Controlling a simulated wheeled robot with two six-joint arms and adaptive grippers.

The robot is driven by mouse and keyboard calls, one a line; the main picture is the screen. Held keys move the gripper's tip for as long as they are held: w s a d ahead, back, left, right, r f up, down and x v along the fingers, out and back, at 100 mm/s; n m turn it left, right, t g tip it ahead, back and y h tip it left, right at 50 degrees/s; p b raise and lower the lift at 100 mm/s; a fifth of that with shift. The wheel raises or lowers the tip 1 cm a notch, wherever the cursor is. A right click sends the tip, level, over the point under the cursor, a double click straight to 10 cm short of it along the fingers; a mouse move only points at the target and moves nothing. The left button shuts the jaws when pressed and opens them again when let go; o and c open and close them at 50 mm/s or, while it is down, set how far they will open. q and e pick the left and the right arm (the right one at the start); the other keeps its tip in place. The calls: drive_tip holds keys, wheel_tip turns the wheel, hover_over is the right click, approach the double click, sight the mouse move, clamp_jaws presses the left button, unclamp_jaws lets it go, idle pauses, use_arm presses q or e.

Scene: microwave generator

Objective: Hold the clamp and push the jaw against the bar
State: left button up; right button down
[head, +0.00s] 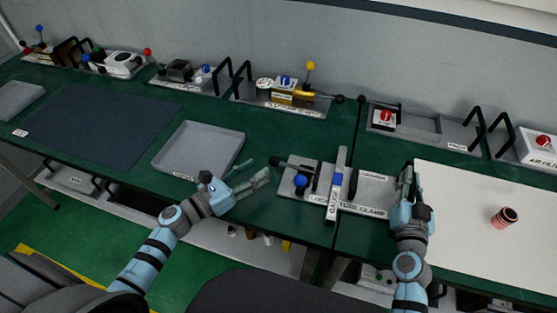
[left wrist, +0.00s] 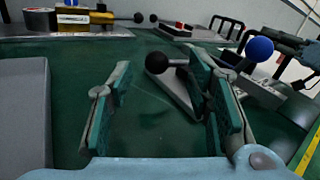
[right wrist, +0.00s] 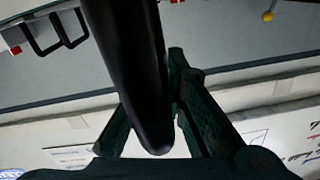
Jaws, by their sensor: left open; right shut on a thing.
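The tube clamp (head: 375,188) is a pale labelled plate on the green bench. My right gripper (head: 407,172) is shut on a black handle (right wrist: 130,60) at the clamp's right end; the handle's rounded end shows in the right wrist view. My left gripper (head: 252,174) is open and empty, left of the black ball. The ball (left wrist: 157,63) and blue knob (left wrist: 259,48) show beyond its fingers in the left wrist view.
A grey tray (head: 198,150) lies left of the clamp, close to my left gripper. Several fixtures with knobs and black handles line the wall. Green bench is bare between tray and clamp.

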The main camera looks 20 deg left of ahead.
sight(275, 162)
use_arm(q)
drive_tip(key=x, duration=0.5)
drive_tip(key=f+x, duration=0.1)
drive_tip(key=x, duration=0.1)
drive_tip(key=shift+w+d+f, duration=0.1)
drive_tip(key=shift+w+d, duration=0.05)
drive_tip(key=shift+w, duration=0.1)
drive_tip(key=shift+c, duration=0.2)
clamp_jaws()
